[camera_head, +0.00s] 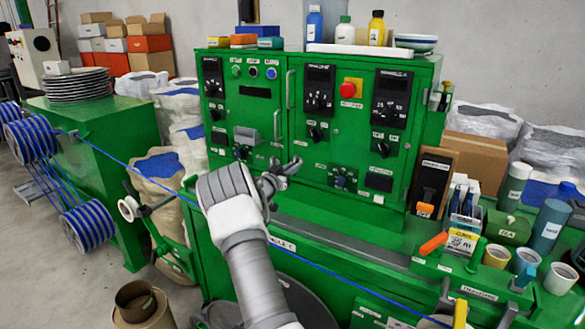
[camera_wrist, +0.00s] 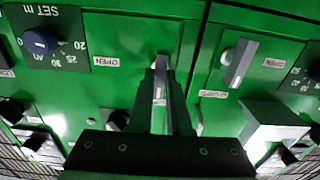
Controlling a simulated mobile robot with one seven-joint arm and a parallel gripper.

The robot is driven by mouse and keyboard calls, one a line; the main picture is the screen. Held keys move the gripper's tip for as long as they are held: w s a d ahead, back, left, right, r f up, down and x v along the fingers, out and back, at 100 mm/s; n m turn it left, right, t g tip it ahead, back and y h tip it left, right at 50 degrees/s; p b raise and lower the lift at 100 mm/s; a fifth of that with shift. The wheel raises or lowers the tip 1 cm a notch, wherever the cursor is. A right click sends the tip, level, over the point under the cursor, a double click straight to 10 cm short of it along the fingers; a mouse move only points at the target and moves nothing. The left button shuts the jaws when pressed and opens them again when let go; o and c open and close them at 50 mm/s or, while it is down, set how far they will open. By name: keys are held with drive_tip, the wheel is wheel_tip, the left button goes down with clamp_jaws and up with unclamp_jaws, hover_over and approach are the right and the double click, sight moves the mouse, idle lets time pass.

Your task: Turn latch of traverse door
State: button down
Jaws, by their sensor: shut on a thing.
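The green machine cabinet (camera_head: 330,150) stands in front of me with its doors and dials. My gripper (camera_head: 286,170) is at the lower middle of the cabinet front. In the wrist view my gripper (camera_wrist: 161,95) is shut on a slim grey latch (camera_wrist: 162,64), which stands roughly upright between the fingers. An OPEN label (camera_wrist: 106,61) is to the left of this latch, and another small label is to its right. The fingers hide part of the latch. In the head view the latch is hidden or too small to make out.
A second grey latch (camera_wrist: 240,63) is to the right in the wrist view. A grey block-like handle (camera_wrist: 272,118) sticks out at lower right. A blue SET dial (camera_wrist: 40,42) is at left. In the head view the blue cable (camera_head: 120,160) runs past my arm.

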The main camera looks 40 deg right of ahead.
drive_tip(key=c, duration=0.9)
unclamp_jaws()
drive_tip(key=shift+o, duration=0.2)
drive_tip(key=b+v, duration=0.2)
drive_tip(key=v, duration=1.5)
drive_tip(key=shift+a, duration=0.2)
drive_tip(key=shift+r, duration=0.1)
